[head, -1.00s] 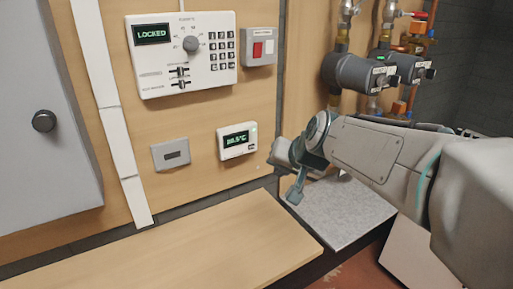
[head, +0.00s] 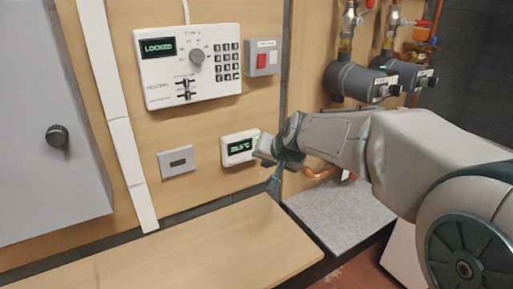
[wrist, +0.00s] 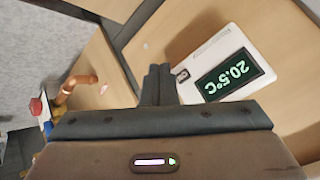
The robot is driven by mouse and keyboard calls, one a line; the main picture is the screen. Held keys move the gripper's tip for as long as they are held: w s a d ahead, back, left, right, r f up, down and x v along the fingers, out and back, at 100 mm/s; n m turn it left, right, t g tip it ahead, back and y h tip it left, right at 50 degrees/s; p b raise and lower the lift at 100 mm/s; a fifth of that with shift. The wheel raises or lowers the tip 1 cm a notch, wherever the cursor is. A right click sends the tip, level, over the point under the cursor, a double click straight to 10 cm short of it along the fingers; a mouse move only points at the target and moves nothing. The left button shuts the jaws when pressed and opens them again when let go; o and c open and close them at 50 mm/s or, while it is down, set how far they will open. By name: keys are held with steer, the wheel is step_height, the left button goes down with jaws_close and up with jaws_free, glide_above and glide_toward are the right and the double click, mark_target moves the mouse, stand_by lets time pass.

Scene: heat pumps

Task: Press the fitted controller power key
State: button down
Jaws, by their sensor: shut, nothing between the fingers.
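A small white wall controller (head: 239,136) with a lit display reading 20.5°C is fixed on the wooden panel. In the wrist view this controller (wrist: 258,35) fills the right side, with a small dark key (wrist: 182,76) beside the display. I cannot read the key's marking. In the wrist view the shut, empty fingers (wrist: 158,70) sit beside the key. I cannot tell whether they touch it.
A larger white panel (head: 212,85) reading LOCKED, with dial, sliders and keypad, hangs above. A grey switch box (head: 263,58) is beside it and a grey plate (head: 177,162) lower left. A wooden shelf (head: 190,245) lies below; pumps (head: 358,82) and pipes are at right.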

steer(key=shift+w+a, duration=0.65)
steer(key=shift+w, duration=0.3)
steer(key=shift+w+p, duration=0.1)
steer(key=shift+p, duration=0.2)
stand_by(1.2)
steer(key=shift+w+a, duration=0.2)
steer(key=shift+w, duration=0.05)
steer(key=shift+w+a, duration=0.2)
steer(key=shift+w, duration=0.05)
stand_by(0.6)
steer(key=shift+s+d, duration=0.1)
steer(key=shift+s+d+b, duration=0.3)
steer(key=shift+s+b, duration=0.1)
steer(key=shift+s, duration=0.15)
steer(key=shift+d, duration=0.1)
